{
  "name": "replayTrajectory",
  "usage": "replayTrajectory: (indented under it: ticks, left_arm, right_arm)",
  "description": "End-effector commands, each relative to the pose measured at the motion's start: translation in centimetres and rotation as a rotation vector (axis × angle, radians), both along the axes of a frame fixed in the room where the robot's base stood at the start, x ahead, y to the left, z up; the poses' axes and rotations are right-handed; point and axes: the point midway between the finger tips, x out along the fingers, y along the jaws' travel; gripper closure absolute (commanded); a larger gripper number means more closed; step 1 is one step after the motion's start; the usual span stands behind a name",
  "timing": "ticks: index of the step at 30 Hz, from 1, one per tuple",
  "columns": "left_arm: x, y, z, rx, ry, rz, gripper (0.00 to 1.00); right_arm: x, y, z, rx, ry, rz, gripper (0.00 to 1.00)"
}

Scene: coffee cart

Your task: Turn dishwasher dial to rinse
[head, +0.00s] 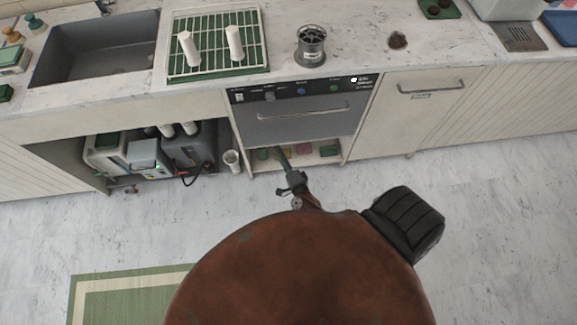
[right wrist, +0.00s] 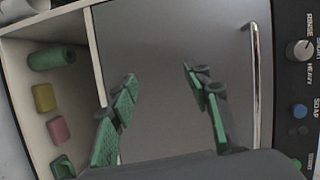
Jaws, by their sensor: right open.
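The dishwasher (head: 300,122) is a grey-fronted unit under the counter, with a dark control panel along its top. Its dial (right wrist: 298,50) is a pale round knob at the right edge of the right wrist view, beside the printed words RINSE and HEAVY. Its setting is too small to read surely. In the head view the dial (head: 269,96) sits on the panel's left part. My right gripper (right wrist: 159,75) is open and empty, its green-padded fingers in front of the door, apart from the dial. In the head view my right gripper (head: 283,160) is below the door. My left gripper is not in view.
The door's bar handle (right wrist: 253,80) lies between my fingers and the panel. A blue button (right wrist: 299,110) is beside the dial. An open shelf (right wrist: 70,100) below the door holds small coloured items. A steel canister (head: 311,46) stands on the counter above.

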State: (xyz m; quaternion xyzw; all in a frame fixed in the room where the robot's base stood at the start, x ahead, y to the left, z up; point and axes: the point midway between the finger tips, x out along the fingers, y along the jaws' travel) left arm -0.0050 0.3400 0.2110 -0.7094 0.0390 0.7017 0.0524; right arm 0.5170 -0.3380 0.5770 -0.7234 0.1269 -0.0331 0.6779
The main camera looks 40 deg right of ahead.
Motion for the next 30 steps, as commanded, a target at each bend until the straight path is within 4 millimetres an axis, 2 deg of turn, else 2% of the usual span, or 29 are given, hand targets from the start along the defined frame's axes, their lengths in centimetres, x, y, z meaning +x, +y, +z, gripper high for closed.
replayTrajectory:
  ticks: [3,18,24,30]
  left_arm:
    - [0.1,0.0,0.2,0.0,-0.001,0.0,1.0]
    - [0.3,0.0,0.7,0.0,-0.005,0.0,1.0]
    - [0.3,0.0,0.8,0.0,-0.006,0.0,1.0]
    - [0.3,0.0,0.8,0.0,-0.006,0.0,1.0]
  right_arm:
    - [-1.1,0.3,-2.2,-0.075,0.063,0.044,0.56]
    - [-5.6,1.3,-9.8,-0.307,0.274,0.21,0.56]
    - [-6.8,1.5,-11.4,-0.357,0.318,0.249,0.56]
    - [-7.1,1.5,-11.8,-0.369,0.331,0.26,0.56]
